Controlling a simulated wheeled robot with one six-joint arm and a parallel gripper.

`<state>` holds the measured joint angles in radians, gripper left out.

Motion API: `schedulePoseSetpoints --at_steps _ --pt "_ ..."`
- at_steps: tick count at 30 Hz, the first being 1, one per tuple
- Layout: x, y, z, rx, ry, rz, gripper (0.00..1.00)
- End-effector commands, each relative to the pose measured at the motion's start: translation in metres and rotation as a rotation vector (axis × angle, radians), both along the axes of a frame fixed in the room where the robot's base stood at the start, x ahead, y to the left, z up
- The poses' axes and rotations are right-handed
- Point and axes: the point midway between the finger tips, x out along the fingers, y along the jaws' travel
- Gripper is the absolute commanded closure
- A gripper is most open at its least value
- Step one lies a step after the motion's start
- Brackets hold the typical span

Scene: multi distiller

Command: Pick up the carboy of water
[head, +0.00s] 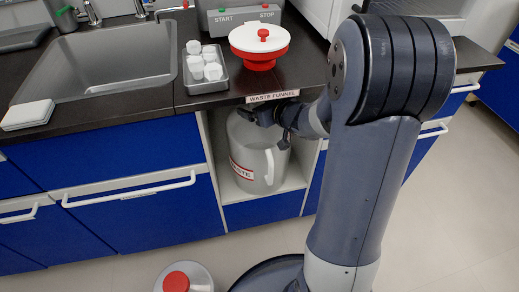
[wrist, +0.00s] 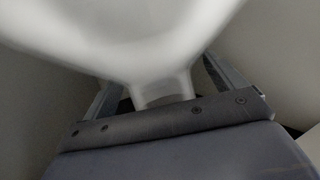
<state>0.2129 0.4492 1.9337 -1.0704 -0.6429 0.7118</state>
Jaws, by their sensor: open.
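A white carboy with a red-lettered label reading "...STE" (head: 262,160) stands in the open bay under the counter. My gripper (head: 268,115) is at the top of this carboy, in front of the bay. In the wrist view the pale carboy (wrist: 130,35) fills the upper middle, blurred. A narrow part of it, handle or neck, comes down between the open fingers of my gripper (wrist: 160,92). I cannot tell whether the fingers touch it. A second white carboy with a red cap (head: 184,280) stands on the floor at the bottom edge, partly cut off. No water label shows on either.
Above the bay is a counter edge labelled "WASTE FUNNEL" (head: 272,96), with a red and white funnel (head: 259,45) on top. A tray of white-lidded containers (head: 206,70) and a sink (head: 100,62) are to the left. Bay walls lie close around my gripper.

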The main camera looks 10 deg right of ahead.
Motion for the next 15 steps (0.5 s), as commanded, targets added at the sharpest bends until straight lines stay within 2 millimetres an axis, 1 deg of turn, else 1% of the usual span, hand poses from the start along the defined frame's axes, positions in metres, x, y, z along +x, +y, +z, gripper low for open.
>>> schedulePoseSetpoints --at_steps 5,15 --pt "0.0 -0.0001 0.0005 0.0 0.0 0.0 0.09" --pt "-0.0002 -0.0003 0.0005 0.0 0.0 0.0 0.37"
